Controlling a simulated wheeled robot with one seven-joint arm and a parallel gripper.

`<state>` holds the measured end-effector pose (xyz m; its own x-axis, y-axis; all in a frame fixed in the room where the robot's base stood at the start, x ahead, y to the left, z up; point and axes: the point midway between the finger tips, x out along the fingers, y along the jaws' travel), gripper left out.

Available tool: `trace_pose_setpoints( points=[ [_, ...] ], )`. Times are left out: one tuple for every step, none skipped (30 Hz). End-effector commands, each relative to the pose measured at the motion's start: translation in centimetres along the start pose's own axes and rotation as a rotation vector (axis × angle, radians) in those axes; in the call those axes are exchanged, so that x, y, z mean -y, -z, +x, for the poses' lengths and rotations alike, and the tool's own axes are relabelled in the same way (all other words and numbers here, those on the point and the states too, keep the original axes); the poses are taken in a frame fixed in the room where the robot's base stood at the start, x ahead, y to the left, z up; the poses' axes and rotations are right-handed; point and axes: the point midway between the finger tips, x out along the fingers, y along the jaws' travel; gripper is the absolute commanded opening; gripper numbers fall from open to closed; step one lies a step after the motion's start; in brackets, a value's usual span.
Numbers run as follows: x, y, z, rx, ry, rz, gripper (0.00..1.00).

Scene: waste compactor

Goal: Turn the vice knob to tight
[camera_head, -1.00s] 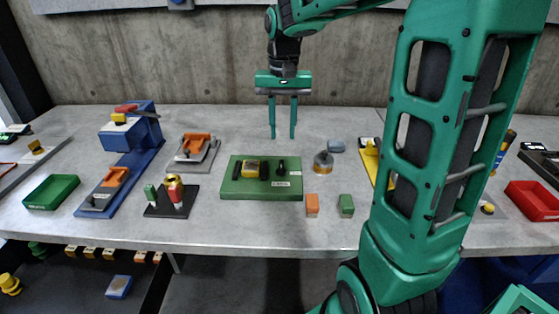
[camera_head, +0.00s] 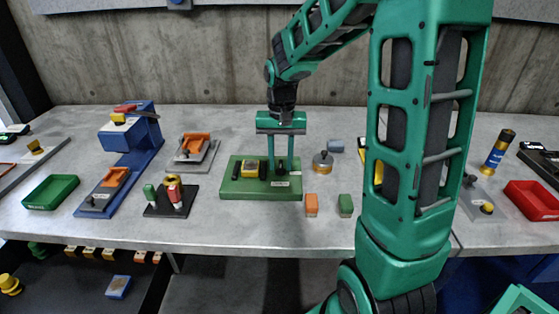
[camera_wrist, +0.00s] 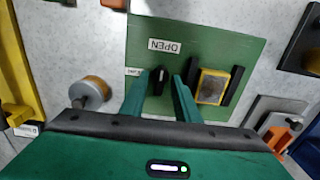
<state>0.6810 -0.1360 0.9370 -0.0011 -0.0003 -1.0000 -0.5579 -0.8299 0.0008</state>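The vice is a green plate (camera_head: 230,190) on the table, with a yellow block (camera_head: 250,169) between dark jaws. Its small black knob (camera_head: 280,169) stands to the right of the block. In the wrist view, the knob (camera_wrist: 160,76) shows between my fingers, and an OPEN label (camera_wrist: 164,45) lies on the plate near it. Another small label (camera_wrist: 133,72) is partly covered by a finger. My gripper (camera_head: 281,172) points down over the plate, its two fingers apart on either side of the knob.
A round metal and orange piece (camera_head: 323,162), an orange block (camera_head: 311,205) and a green block (camera_head: 345,206) lie right of the plate. A black stand (camera_head: 155,211) with coloured pieces is to the left. The table in front of the plate is clear.

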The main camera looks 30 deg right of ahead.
Motion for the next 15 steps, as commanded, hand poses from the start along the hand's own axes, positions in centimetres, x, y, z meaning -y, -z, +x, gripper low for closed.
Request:
trace_pose_setpoints(
  points=[
    [0.00,0.00,0.02,0.000,0.000,0.000,0.29],
    [0.00,0.00,0.02,0.000,0.000,0.000,0.29],
    [0.00,0.00,0.02,0.000,0.000,0.000,0.29],
    [0.00,0.00,0.01,0.000,0.000,0.000,0.29],
    [0.00,0.00,0.01,0.000,0.000,0.000,0.29],
    [0.00,0.00,0.00,0.000,0.000,0.000,0.27],
    [0.00,0.00,0.00,0.000,0.000,0.000,0.19],
    [0.00,0.00,0.00,0.000,0.000,0.000,0.12],
    [0.00,0.00,-0.01,0.000,0.000,0.000,0.03],
    [0.00,0.00,-0.01,0.000,0.000,0.000,0.00],
    [0.00,0.00,-0.01,0.000,0.000,0.000,0.00],
    [0.00,0.00,-0.02,0.000,0.000,0.000,0.00],
    [-0.47,0.30,-0.02,0.000,0.000,0.004,0.00],
    [-0.29,0.19,-0.02,0.000,0.000,0.001,0.00],
    [-0.20,0.13,-0.03,0.000,0.000,0.000,0.00]
  ],
)
